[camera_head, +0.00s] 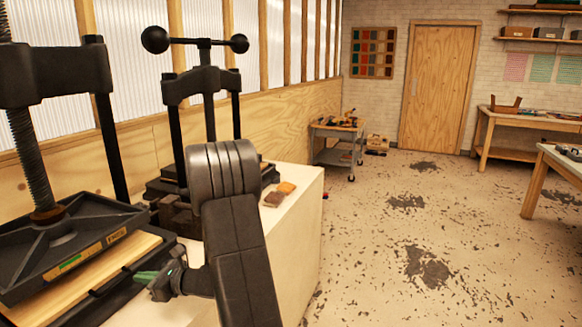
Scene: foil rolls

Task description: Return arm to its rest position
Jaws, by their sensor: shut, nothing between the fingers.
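My gripper (150,277) shows low at the left, small and partly hidden by its own housing, with a greenish tip pointing left. It is shut and empty. It is near the right edge of the large black press (60,250), beside the press bed; I cannot tell whether they touch. My dark arm rises from the bottom edge to a thick rounded joint in front of the second press, and bends back down to the gripper.
A smaller black press (205,85) stands behind my arm on a pale counter (295,240). Small brown and orange blocks (280,193) lie on the counter. A grey cart (336,142), wooden door (436,88) and workbench (520,125) stand farther back. The floor at right is clear.

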